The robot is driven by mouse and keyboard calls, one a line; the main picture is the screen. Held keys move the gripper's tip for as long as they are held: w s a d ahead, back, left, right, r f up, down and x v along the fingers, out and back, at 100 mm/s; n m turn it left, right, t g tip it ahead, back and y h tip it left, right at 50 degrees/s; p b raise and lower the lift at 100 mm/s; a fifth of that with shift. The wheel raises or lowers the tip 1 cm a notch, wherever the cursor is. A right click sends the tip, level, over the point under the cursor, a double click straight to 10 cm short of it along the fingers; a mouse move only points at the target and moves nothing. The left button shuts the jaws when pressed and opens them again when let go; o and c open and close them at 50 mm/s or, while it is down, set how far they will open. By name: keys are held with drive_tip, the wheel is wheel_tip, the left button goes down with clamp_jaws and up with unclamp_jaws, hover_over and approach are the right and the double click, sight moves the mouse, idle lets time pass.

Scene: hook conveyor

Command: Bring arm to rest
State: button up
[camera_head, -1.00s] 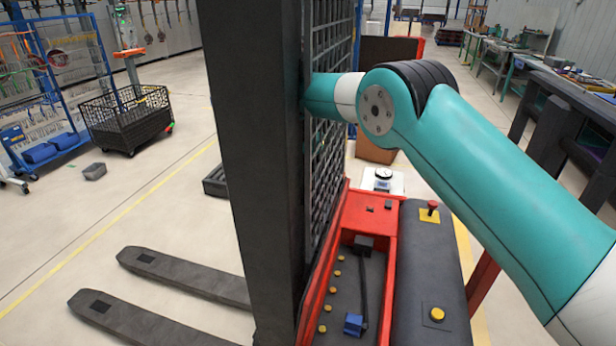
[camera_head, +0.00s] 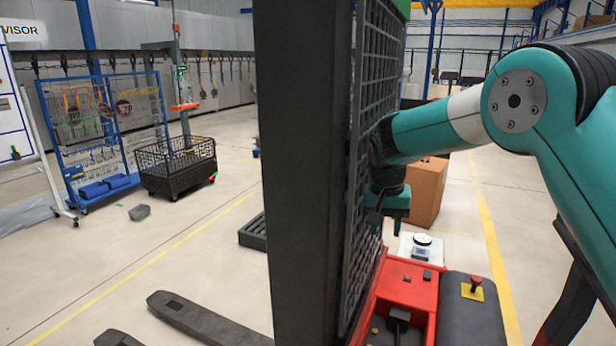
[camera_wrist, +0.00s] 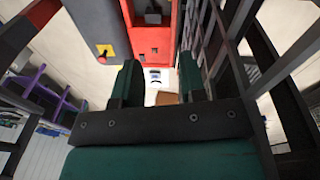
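My arm shows in the head view as a teal and white limb coming in from the right. It is bent, and its wrist hangs down beside the black mesh guard (camera_head: 375,130). My gripper is partly hidden by the mesh in the head view; in the wrist view my gripper (camera_wrist: 158,78) has its two dark fingers wide apart. Nothing is held between them. The red machine body (camera_wrist: 150,40) lies below and beyond the fingers.
A dark mast post (camera_head: 305,180) stands close to my wrist, beside the mesh. A cardboard box (camera_head: 428,192) and a small white device (camera_head: 422,240) are behind. A wire-mesh cart (camera_head: 176,172), a blue rack (camera_head: 100,135) and a grey block (camera_head: 139,212) stand left.

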drive_tip(key=s+d+n+t, duration=0.1)
drive_tip(key=s+d, duration=0.3)
drive_tip(key=s, duration=0.5)
drive_tip(key=s+d+r+n+y, duration=0.1)
drive_tip(key=s+d, duration=0.2)
drive_tip(key=s, duration=0.5)
drive_tip(key=s+d+n+t, duration=0.1)
drive_tip(key=s+d, duration=0.3)
drive_tip(key=s, duration=0.5)
drive_tip(key=s+a+f+n+g+y+b, duration=0.2)
drive_tip(key=s+a+n+y+b, duration=0.2)
drive_tip(key=s+a+n+b, duration=0.3)
drive_tip(key=s+a+b, duration=0.3)
drive_tip(key=s+a, duration=0.1)
drive_tip(key=a, duration=0.3)
drive_tip(key=shift+a+f+n+g, duration=0.2)
drive_tip(key=shift+a+n+g, duration=0.1)
drive_tip(key=shift+g, duration=0.1)
drive_tip(key=shift+d, duration=0.15)
